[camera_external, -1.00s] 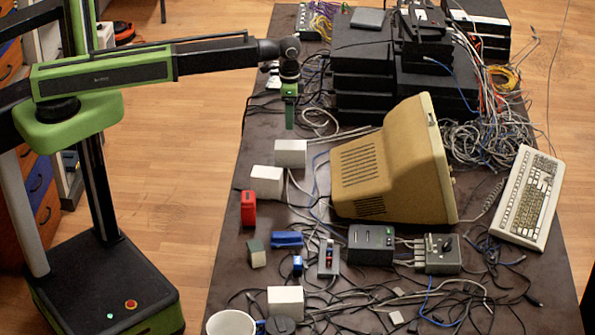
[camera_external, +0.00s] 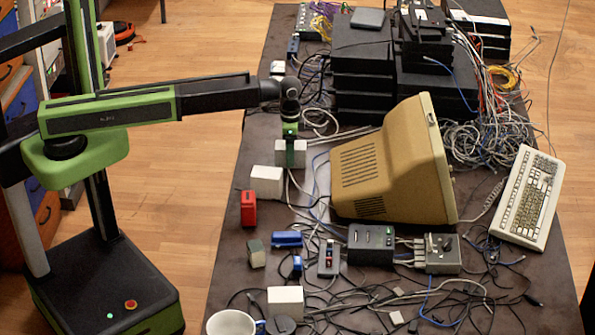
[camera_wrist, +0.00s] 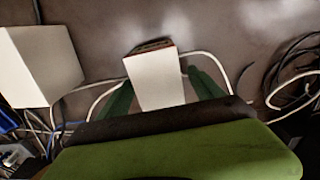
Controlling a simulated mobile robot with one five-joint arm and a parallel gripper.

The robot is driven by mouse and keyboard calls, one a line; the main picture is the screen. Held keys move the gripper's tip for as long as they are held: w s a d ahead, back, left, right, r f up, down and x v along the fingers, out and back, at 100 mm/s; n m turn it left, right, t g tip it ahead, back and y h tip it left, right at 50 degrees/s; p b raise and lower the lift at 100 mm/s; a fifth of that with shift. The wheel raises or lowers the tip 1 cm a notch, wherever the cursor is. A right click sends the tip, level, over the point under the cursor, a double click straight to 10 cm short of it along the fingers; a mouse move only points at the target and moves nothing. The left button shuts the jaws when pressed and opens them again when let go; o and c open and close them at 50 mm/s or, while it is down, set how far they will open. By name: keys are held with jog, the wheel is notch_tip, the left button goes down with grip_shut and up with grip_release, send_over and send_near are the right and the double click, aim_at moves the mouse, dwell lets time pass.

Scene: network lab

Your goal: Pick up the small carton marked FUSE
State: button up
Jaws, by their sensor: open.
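A small white carton (camera_external: 300,153) stands on the dark table, left of the beige monitor. In the wrist view this white carton (camera_wrist: 155,82), with a brown-red edge at its far end, lies between my two green fingers. My gripper (camera_external: 288,160) points down and partly hides the carton in the external view. In the wrist view my gripper (camera_wrist: 160,88) is open, with one finger at each side of the carton and no clear contact. No FUSE marking is readable on any carton. A second white carton (camera_external: 267,179) stands just left and nearer; it also shows in the wrist view (camera_wrist: 40,65).
A third white carton (camera_external: 285,301) stands near the front by a white mug (camera_external: 230,323). A red box (camera_external: 248,208) and blue item (camera_external: 287,239) lie nearby. The monitor (camera_external: 385,170) stands to the right, stacked black devices (camera_external: 362,85) behind. Loose cables surround the carton.

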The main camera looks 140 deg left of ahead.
notch_tip(320, 180, down, 2)
jog(key=shift+f+b, duration=0.1)
jog(key=shift+b, duration=0.25)
jog(key=shift+r, duration=0.25)
jog(key=shift+c, duration=0.2)
jog(key=c, duration=1.6)
jog(key=shift+r+p, duration=0.1)
jog(key=shift+p, duration=0.2)
notch_tip(320, 180, up, 4)
jog(key=p, duration=0.4)
jog(key=shift+r, duration=0.2)
jog(key=w+d+r+p, duration=0.5)
jog(key=d+r+p, duration=0.1)
jog(key=d, duration=0.4)
jog(key=shift+d+r+p, duration=0.2)
jog(key=shift+d+p, duration=0.1)
jog(key=shift+p, duration=0.1)
